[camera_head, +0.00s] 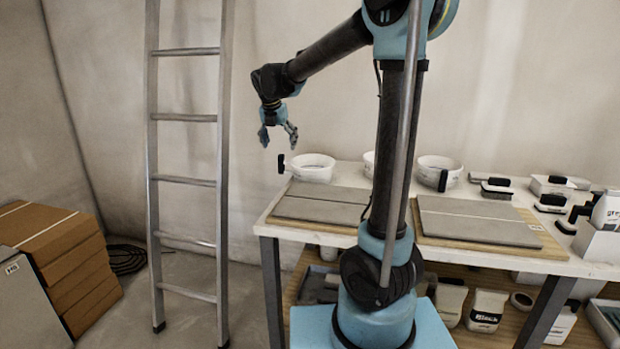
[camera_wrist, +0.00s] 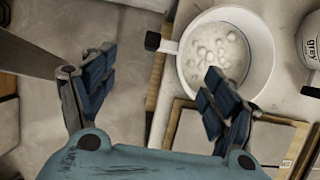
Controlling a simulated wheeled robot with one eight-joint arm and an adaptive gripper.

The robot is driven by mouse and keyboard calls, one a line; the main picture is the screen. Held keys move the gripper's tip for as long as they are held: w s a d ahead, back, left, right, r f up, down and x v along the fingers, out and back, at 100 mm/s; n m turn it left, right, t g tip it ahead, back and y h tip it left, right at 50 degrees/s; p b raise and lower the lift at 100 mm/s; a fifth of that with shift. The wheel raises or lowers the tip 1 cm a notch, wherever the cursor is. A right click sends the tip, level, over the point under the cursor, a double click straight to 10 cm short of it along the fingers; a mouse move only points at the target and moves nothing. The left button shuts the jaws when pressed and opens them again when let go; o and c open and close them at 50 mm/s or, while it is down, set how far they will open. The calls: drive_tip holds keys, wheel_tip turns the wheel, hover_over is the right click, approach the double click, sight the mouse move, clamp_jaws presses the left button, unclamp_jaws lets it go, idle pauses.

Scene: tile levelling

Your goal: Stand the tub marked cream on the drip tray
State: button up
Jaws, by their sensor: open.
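Three round white tubs with black handles stand along the back of the table: a left tub (camera_head: 312,168), a middle tub (camera_head: 369,160) partly behind my arm, and a right tub (camera_head: 439,170). I cannot read "cream" on any of them. My gripper (camera_head: 278,138) is open and empty, in the air above and left of the left tub. In the wrist view a tub (camera_wrist: 262,62) with pale, lumpy contents lies right of centre; the right finger of my gripper (camera_wrist: 155,85) overlaps its near edge in the picture. I cannot tell which thing is the drip tray.
Flat grey tiles on boards (camera_head: 478,220) cover much of the worktable (camera_head: 590,266). Black-handled tools (camera_head: 495,188) and a container marked "gre" (camera_head: 607,208) stand at the right.

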sight(286, 162)
drive_tip(key=x, duration=0.5)
drive_tip(key=d+x, duration=0.1)
drive_tip(key=x, duration=0.2)
drive_tip(key=shift+w+f, duration=0.1)
drive_tip(key=shift+w, duration=0.25)
drive_tip(key=shift+w+f, duration=0.2)
drive_tip(key=shift+f, duration=0.3)
drive_tip(key=shift+c, duration=0.5)
clamp_jaws()
